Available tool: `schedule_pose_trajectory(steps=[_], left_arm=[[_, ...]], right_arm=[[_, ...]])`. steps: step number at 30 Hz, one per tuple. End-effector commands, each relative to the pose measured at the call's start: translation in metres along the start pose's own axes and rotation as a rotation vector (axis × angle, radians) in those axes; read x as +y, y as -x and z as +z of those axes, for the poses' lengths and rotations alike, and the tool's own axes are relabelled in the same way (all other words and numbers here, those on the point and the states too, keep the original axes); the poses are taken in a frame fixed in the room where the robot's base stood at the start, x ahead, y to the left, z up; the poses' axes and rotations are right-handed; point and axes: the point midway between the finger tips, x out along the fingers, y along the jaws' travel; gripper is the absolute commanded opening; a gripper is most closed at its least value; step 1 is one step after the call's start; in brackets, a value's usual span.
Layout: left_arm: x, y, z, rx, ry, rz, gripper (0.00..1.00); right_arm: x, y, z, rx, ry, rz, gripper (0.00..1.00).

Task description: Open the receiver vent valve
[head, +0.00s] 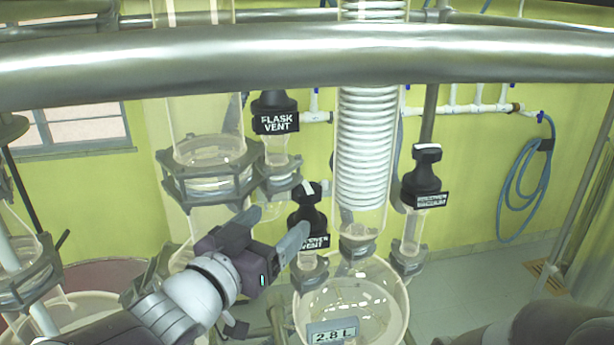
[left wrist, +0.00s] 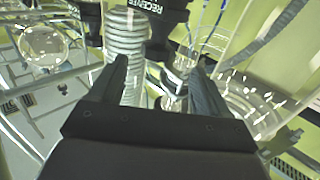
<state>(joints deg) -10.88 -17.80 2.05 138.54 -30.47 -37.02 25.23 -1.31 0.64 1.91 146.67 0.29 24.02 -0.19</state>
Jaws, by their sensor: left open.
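The receiver vent valve (head: 307,208) is a black knob with a white mark on top and a black label, partly covered by my gripper. It stands on a clamped glass neck above the round receiver flask (head: 372,290), which reads 2.8 L. My left gripper (head: 269,226) is open just left of the valve, one finger overlapping its label in the head view. In the left wrist view, the black valve with the RECEIVER label (left wrist: 152,8) lies beyond the open fingers. I cannot tell whether a finger touches it. My right gripper is not in view.
The flask vent valve (head: 275,112) is above, and another labelled black valve (head: 425,178) is to the right. A glass coil condenser (head: 364,150) stands between them. A thick metal rail (head: 300,62) crosses in front. A blue hose (head: 502,200) hangs on the wall.

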Motion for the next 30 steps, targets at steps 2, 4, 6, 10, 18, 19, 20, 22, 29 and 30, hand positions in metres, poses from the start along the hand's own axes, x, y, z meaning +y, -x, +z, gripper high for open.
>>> schedule_pose_trajectory(steps=[2, 4, 6, 10, 18, 19, 20, 22, 29, 30], left_arm=[[0.001, -0.013, 0.0, -0.002, 0.001, 0.001, 0.77], [0.0, -0.026, -0.002, -0.003, 0.001, 0.001, 0.77], [0.0, -0.038, -0.001, -0.003, 0.001, 0.0, 0.77], [0.0, -0.06, -0.002, -0.004, 0.0, -0.001, 0.77], [-0.001, -0.102, -0.002, -0.004, 0.001, -0.003, 0.77], [-0.001, -0.106, -0.001, -0.005, 0.001, -0.003, 0.77], [-0.001, -0.108, -0.001, -0.005, 0.0, -0.003, 0.77], [-0.001, -0.114, 0.0, -0.005, 0.0, -0.003, 0.77], [-0.001, -0.118, 0.002, -0.003, 0.0, -0.004, 0.77], [-0.001, -0.118, 0.003, -0.003, 0.0, -0.004, 0.77]], right_arm=[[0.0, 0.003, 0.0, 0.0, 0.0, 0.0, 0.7], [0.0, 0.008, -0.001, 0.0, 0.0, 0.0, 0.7], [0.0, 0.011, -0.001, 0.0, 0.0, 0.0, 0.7], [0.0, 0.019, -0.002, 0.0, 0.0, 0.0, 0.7], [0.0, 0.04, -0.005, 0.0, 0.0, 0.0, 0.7], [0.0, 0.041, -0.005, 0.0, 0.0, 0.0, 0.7], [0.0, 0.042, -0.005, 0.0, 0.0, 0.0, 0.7], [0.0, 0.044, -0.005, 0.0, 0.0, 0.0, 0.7], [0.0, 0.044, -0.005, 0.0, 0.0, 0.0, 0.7], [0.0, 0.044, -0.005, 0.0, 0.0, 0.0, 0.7]])
